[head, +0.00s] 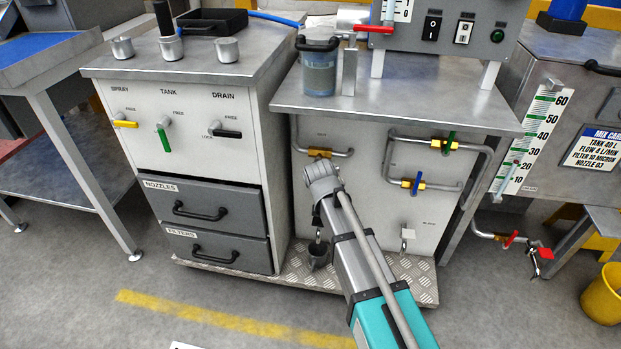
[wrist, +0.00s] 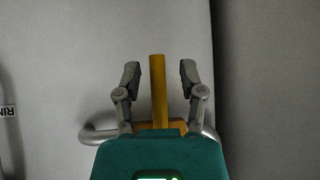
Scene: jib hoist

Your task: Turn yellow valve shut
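The yellow valve (head: 320,153) is on a short pipe on the front panel of the middle cabinet. In the wrist view its flat yellow handle (wrist: 158,88) stands upright, across the level pipe. Its brass body (wrist: 172,127) is partly hidden behind my gripper's teal housing. My gripper (wrist: 159,80) is open, with one finger on each side of the handle and a gap on both sides. In the head view my gripper (head: 321,172) is just below the valve; its fingertips and most of the valve handle are hard to make out there.
A green-handled valve (head: 450,143) and a blue-handled valve (head: 414,184) sit on pipes to the right. Another yellow handle (head: 126,124) is on the left cabinet under SPRAY. A steel worktop (head: 400,108) overhangs the panel.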

